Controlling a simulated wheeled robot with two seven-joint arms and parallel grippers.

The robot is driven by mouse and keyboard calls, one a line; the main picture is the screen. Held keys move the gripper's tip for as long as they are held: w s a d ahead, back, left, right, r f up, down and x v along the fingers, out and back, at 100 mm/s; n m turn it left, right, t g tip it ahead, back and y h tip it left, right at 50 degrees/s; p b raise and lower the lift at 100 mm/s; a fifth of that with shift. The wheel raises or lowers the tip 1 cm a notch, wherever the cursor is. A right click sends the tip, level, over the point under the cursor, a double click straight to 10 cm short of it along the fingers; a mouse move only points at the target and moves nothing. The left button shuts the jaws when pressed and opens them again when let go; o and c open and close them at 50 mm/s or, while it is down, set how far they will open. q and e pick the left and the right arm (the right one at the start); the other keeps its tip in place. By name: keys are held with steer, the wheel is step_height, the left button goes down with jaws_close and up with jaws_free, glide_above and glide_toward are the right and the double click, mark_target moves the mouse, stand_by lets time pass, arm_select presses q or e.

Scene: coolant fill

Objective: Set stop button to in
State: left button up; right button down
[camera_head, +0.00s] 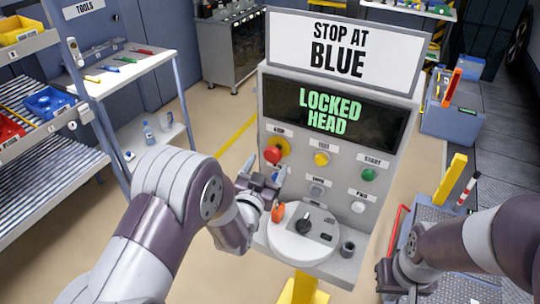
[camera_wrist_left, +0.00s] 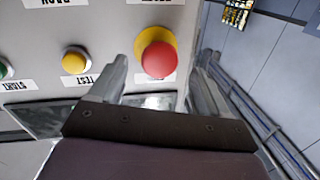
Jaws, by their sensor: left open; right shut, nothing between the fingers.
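The stop button is a red mushroom head (camera_head: 272,155) on a yellow backing, at the upper left of the grey console's button panel. In the left wrist view the red button (camera_wrist_left: 158,59) appears between and beyond the two finger tips, with its yellow ring showing around it. My left gripper (camera_head: 262,182) is open just below the button in the head view; I cannot tell whether it touches anything. The left wrist view shows its fingers (camera_wrist_left: 163,85) spread apart. My right gripper (camera_head: 392,280) is shut and empty, low at the right, away from the buttons.
A yellow button (camera_head: 321,158), a green button (camera_head: 369,174) and two pale buttons share the panel. The display (camera_head: 333,111) reads "LOCKED HEAD"; the sign (camera_head: 345,50) above reads "STOP AT BLUE". A round white dial plate (camera_head: 288,248) sits on the ledge below.

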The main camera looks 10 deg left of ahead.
mark_target(272, 159)
arm_select(q)
steer(key=shift+w+d, duration=0.15)
steer(key=shift+w, duration=0.6)
steer(key=shift+w+d, duration=0.1)
steer(key=shift+w, duration=0.6)
jaws_close()
steer(key=shift+w+d+f+b, duration=0.15)
steer(key=shift+w+d+b, duration=0.1)
steer(key=shift+w+b, duration=0.5)
steer(key=shift+s+r, duration=0.15)
steer(key=shift+r, duration=0.1)
steer(key=shift+c, duration=1.8)
jaws_free()
steer(key=o, duration=0.4)
steer(key=shift+c, duration=0.2)
steer(key=shift+w+f, duration=0.1)
steer(key=shift+w, duration=0.1)
